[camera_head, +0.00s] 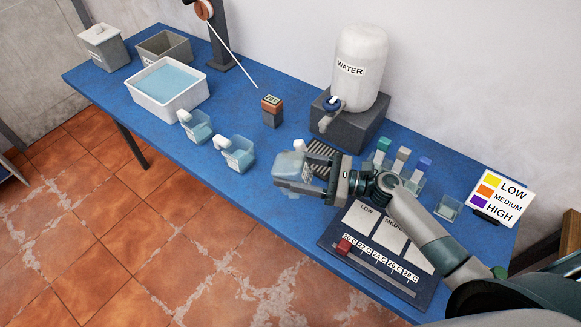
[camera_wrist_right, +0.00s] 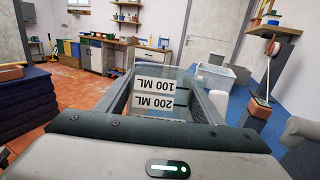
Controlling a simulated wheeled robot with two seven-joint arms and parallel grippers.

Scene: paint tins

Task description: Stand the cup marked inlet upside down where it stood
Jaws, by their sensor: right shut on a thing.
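My right gripper (camera_head: 336,184) is shut on a clear, box-shaped cup (camera_head: 287,168), held above the front part of the blue table. The same cup shows between the fingers in the right wrist view (camera_wrist_right: 180,73), with labels reading 100 ML and 200 ML upside down in that picture. I cannot read an inlet mark on it. Two more clear cups with white knobs, a far one (camera_head: 200,132) and a nearer one (camera_head: 240,160), stand on the table to the left; their labels are too small to read. My left gripper is not in view.
A water tank (camera_head: 360,62) stands on a grey block behind the gripper, beside a striped grate (camera_head: 321,149). A white basin of water (camera_head: 167,105) is at left. A labelled temperature board (camera_head: 375,272) lies below my forearm. A small orange-and-dark block (camera_head: 271,118) stands mid-table.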

